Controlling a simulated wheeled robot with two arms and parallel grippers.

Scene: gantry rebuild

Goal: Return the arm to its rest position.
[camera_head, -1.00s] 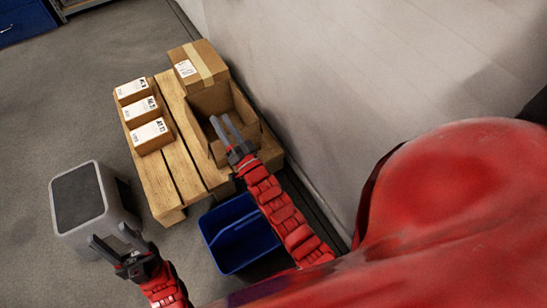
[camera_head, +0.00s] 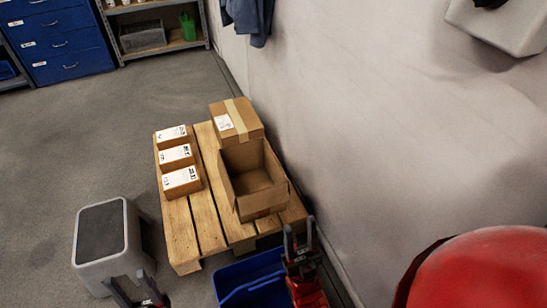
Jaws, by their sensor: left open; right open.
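My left gripper (camera_head: 133,292) is at the bottom edge of the head view, in front of the grey step stool, with its fingers apart and nothing between them. My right gripper (camera_head: 299,240) is at the lower middle, beside the blue bin and near the front right corner of the pallet. Its two fingers point up and apart, and it is empty. The open cardboard box (camera_head: 278,197) on the pallet lies beyond the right gripper, apart from it. Most of both arms is cut off by the bottom edge.
A wooden pallet (camera_head: 207,220) bears three small labelled boxes (camera_head: 181,182), a taped carton (camera_head: 238,120) and the open box. The blue bin (camera_head: 250,281) and step stool (camera_head: 108,245) stand in front. A wall (camera_head: 370,120) runs along the right. Floor at left is clear.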

